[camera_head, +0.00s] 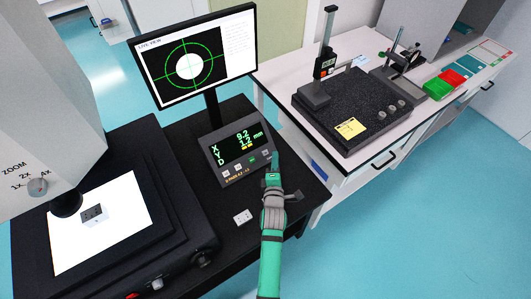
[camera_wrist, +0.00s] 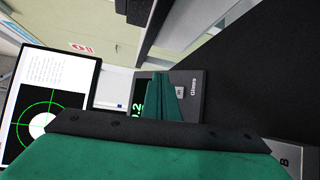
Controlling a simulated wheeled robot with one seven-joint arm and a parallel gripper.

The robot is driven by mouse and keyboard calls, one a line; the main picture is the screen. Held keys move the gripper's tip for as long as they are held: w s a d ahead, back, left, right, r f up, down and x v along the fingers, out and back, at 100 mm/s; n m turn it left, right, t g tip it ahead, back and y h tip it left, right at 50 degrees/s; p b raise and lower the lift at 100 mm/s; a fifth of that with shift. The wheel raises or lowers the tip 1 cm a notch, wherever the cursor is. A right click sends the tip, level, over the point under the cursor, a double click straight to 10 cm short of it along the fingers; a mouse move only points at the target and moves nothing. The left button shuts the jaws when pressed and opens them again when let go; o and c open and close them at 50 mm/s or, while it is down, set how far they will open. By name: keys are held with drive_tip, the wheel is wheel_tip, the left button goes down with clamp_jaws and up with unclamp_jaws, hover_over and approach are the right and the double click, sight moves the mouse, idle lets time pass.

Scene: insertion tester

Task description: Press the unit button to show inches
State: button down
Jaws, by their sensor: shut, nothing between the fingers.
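The readout box (camera_head: 214,158) stands on the black bench below the monitor.
The monitor (camera_head: 195,55) stands behind the box with a green crosshair. A small white block (camera_head: 242,217) lies on the bench left of my arm. A lit stage (camera_head: 125,232) is at left. A dark granite plate (camera_head: 350,115) with a height gauge sits on the right-hand bench.

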sight(267, 152)
drive_tip(key=shift+w+a+f, duration=0.45)
drive_tip(key=shift+w+f, duration=0.15)
drive_tip(key=shift+f, duration=0.1)
drive_tip(key=shift+w+a+f, duration=0.4)
drive_tip(key=shift+w+f, duration=0.25)
drive_tip(key=shift+f, duration=0.05)
drive_tip(key=shift+w+a+f, duration=0.45)
drive_tip(key=shift+w+f, duration=0.15)
drive_tip(key=shift+f, duration=0.1)
drive_tip(key=shift+w+a, duration=0.1)
idle(0.5)
drive_tip(key=shift+w+a+f, duration=0.1)
drive_tip(key=shift+w+f, duration=0.05)
drive_tip(key=shift+f, duration=0.05)
drive_tip(key=shift+w+a+f, duration=0.15)
drive_tip(key=shift+a+f, duration=0.05)
drive_tip(key=shift+f, duration=0.65)
idle(1.2)
drive_tip(key=shift+s+d+r, duration=0.3)
drive_tip(key=shift+s+d, duration=0.1)
drive_tip(key=shift+s, duration=0.25)
drive_tip(key=shift+r, duration=0.1)
